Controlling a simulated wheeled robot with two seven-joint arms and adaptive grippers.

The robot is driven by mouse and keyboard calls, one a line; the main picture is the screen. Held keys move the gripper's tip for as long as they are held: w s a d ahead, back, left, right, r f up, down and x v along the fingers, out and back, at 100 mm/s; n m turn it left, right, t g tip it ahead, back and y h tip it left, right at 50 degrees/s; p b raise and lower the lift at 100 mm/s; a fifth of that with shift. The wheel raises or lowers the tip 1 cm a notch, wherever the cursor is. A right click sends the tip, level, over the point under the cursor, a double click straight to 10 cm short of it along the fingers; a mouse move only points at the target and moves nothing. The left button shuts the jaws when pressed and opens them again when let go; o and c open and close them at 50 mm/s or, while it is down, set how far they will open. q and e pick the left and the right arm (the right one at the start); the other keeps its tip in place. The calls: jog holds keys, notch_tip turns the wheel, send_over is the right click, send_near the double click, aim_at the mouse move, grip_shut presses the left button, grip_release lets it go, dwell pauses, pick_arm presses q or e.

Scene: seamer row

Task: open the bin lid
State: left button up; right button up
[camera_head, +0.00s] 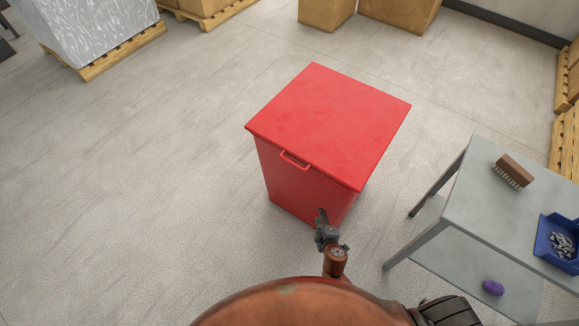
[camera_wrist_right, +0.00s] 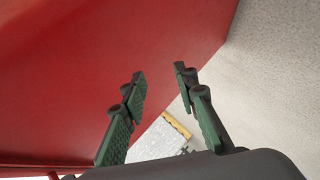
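The red bin (camera_head: 305,185) stands on the floor in the middle of the head view. Its flat red lid (camera_head: 330,110) lies shut on top, with a small red bar handle (camera_head: 294,160) at its front edge. My right gripper (camera_head: 321,214) is in front of the bin's lower front right, below and to the right of the handle, apart from it. In the right wrist view the two fingers (camera_wrist_right: 160,77) stand apart with nothing between them. The bin's red wall (camera_wrist_right: 110,50) fills much of that view. My left gripper is in neither view.
A grey table (camera_head: 475,205) stands to the right, bearing a brush (camera_head: 514,170) and a blue tray (camera_head: 548,245) of metal parts. A purple object (camera_head: 493,287) lies on its lower shelf. Pallets (camera_head: 125,50) and boxes stand at the back. The floor left of the bin is clear.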

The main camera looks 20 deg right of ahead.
jog(key=w+a+r+n+t+b, duration=0.3)
jog(key=w+a+r+b, duration=0.15)
jog(key=w+r, duration=0.25)
jog(key=n+t+b, duration=0.3)
jog(key=t+b, duration=0.2)
jog(key=b, duration=0.1)
send_near(293, 163)
jog(key=w, duration=0.8)
jog(key=w+d, duration=0.1)
jog(key=w, duration=0.1)
jog(key=shift+w+r, duration=0.2)
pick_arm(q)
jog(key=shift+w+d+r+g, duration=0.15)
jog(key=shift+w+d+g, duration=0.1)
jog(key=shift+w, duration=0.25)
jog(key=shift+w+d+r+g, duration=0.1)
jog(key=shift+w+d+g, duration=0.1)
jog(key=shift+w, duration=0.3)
pick_arm(e)
jog(key=shift+c, duration=0.4)
grip_shut()
